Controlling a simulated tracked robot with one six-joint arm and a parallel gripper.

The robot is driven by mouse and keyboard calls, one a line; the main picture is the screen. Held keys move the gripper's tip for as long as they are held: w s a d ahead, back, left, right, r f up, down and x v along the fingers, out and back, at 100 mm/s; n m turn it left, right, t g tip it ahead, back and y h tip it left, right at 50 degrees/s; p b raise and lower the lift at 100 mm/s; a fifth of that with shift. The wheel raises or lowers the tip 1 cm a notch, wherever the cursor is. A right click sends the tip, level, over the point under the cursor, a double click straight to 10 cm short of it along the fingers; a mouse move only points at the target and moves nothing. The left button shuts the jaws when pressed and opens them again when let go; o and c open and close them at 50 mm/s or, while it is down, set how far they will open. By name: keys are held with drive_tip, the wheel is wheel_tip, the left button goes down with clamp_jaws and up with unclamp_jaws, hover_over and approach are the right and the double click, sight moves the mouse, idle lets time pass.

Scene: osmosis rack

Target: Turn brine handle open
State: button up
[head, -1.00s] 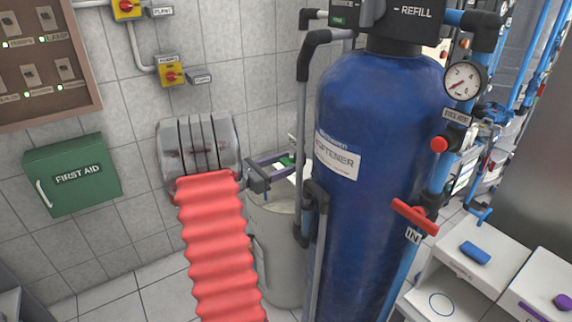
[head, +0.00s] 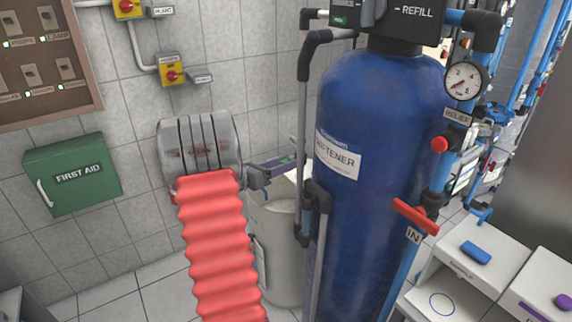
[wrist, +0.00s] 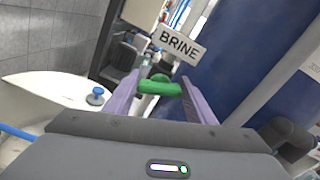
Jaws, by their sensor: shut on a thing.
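The brine handle (wrist: 160,88) is a small green lever below a white BRINE label (wrist: 179,44) in the wrist view. My gripper (wrist: 159,90) has its two purple fingers on either side of the green handle and is shut on it. In the head view my gripper (head: 284,164) reaches to the left side of the blue softener tank (head: 375,215), above a pale bin. The handle is mostly hidden there behind the fingers.
The pale brine bin (head: 275,250) stands left of the tank; a blue knob (wrist: 96,96) shows on its white lid in the wrist view. Grey pipes (head: 304,110) run close to my gripper. A red IN handle (head: 414,216) and a pressure gauge (head: 463,80) are at the tank's right.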

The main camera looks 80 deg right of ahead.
drive_tip(key=shift+d+n, duration=0.15)
drive_tip(key=shift+n, duration=0.95)
drive_tip(key=o, duration=1.1)
drive_tip(key=shift+c, duration=0.2)
drive_tip(key=shift+w, duration=0.1)
drive_tip(key=v, duration=1.3)
drive_tip(key=shift+w+a, duration=0.25)
drive_tip(key=shift+a, duration=0.1)
drive_tip(key=shift+f, duration=0.1)
